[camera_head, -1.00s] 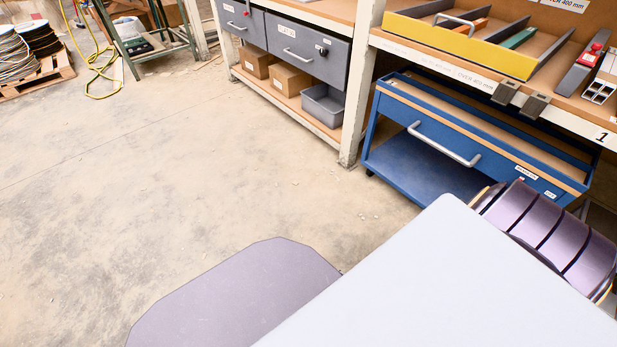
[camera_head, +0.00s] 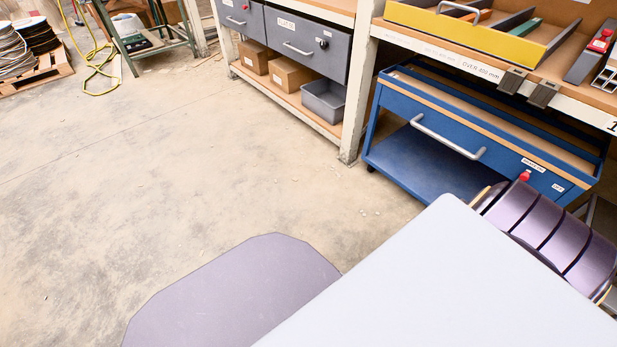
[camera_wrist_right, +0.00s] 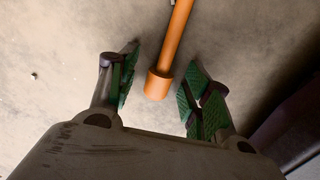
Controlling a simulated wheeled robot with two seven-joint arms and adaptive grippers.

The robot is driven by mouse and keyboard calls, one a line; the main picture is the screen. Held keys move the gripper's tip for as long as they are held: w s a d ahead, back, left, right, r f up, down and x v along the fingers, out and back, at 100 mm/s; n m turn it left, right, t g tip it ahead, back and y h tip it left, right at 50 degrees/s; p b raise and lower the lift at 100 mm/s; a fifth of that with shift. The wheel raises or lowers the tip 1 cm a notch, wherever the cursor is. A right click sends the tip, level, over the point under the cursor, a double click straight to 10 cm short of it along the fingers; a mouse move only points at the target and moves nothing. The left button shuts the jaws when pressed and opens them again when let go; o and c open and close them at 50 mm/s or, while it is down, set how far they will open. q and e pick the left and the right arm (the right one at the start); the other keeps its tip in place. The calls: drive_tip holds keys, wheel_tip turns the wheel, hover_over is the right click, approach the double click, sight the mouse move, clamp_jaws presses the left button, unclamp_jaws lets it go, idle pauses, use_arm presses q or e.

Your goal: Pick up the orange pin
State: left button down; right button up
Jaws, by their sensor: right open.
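The orange pin (camera_wrist_right: 175,40) shows in the right wrist view as a slim orange rod with a wider collar at its lower end. It runs from the top edge down to between the fingers. My right gripper (camera_wrist_right: 161,70) is open, with green-padded fingers left and right of the collar. I see a gap on each side of the pin; depth between pin and fingers is hard to tell. The pin's upper end is cut off by the frame. Neither gripper shows in the head view, and I cannot identify the pin there.
A blue cart (camera_head: 408,165) with a drawer stands at the right, partly under a bench. On the bench is a yellow-fronted tray (camera_head: 462,36) with coloured pieces. A grey bin (camera_head: 325,101) and cardboard boxes (camera_head: 291,75) sit on a low shelf.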

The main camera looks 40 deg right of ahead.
idle(0.3)
clamp_jaws()
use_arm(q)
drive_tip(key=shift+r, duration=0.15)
use_arm(e)
drive_tip(key=shift+r, duration=0.2)
